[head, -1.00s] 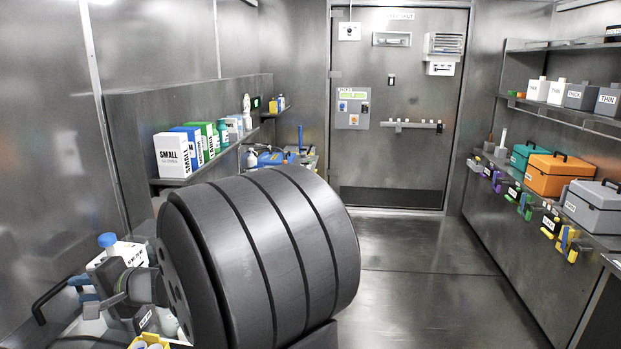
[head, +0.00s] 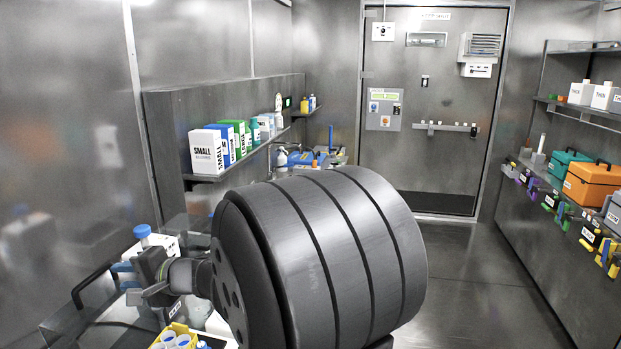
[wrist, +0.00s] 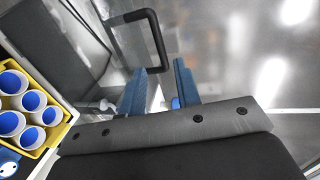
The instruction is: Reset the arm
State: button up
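My gripper (head: 126,277) is at the lower left of the head view, beside the large dark drum-like arm body that fills the middle. In the wrist view its two blue fingers (wrist: 160,90) stand apart with a clear gap. I see nothing held between them. The rest of my arm is mostly hidden behind the dark body.
A yellow rack of white, blue-filled cups (wrist: 31,112) is left of the fingers; a black handle (wrist: 137,30) lies beyond them. A blue-capped bottle (head: 143,233) stands behind the gripper. Left shelf boxes (head: 207,152) and an orange case (head: 590,187) are farther off. Floor at right is clear.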

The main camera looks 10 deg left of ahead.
jog(key=v, duration=0.7)
jog(key=s+a+f+n+g+h, duration=0.1)
jog(key=a+n+h, duration=0.4)
jog(key=n, duration=0.5)
jog(key=shift+s+a+f+n+g, duration=0.3)
jog(key=shift+s+a+g, duration=0.4)
jog(key=shift+a, duration=0.55)
jog(key=shift+w, duration=0.1)
jog(key=shift+d, duration=0.1)
jog(key=shift+w+d+r+m+t+y, duration=0.15)
jog(key=shift+w+d+m+t+y, duration=0.45)
jog(key=shift+m, duration=1.15)
jog(key=shift+w+d+r+m+t+y, duration=0.2)
jog(key=shift+d+m+y, duration=0.7)
jog(key=shift+m, duration=0.9)
jog(key=shift+w+d+r+m+t+y, duration=0.1)
jog(key=shift+w+d+m+t+y, duration=0.35)
jog(key=shift+m+y, duration=0.95)
jog(key=shift+s+d+m+h, duration=0.15)
jog(key=shift+d+m+h, duration=0.05)
jog(key=shift+m+h, duration=0.2)
